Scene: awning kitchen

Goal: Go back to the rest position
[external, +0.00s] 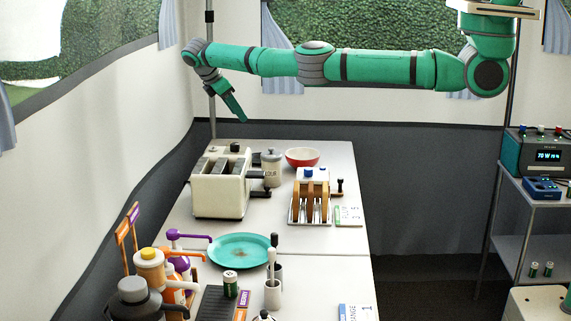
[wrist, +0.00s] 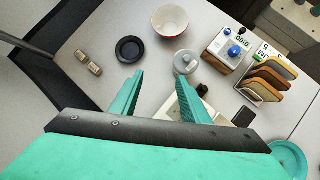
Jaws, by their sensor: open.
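My green arm reaches across the top of the external view from the right, roughly level above the table. My gripper (external: 236,107) hangs from its far left end, above the back part of the table (external: 335,160). In the wrist view my gripper (wrist: 162,98) shows two green fingers spread apart, with nothing held between them. Below and beyond the fingers are a lidded jar (wrist: 186,62) and a red and white bowl (wrist: 170,21). The gripper is apart from both.
A cream toaster (external: 221,185) stands under the arm, with a toast rack (external: 311,196) to its right. A teal plate (external: 240,248) and several bottles stand nearer the front. A black round lid (wrist: 130,49) lies on the table. Dark floor is free right of the table.

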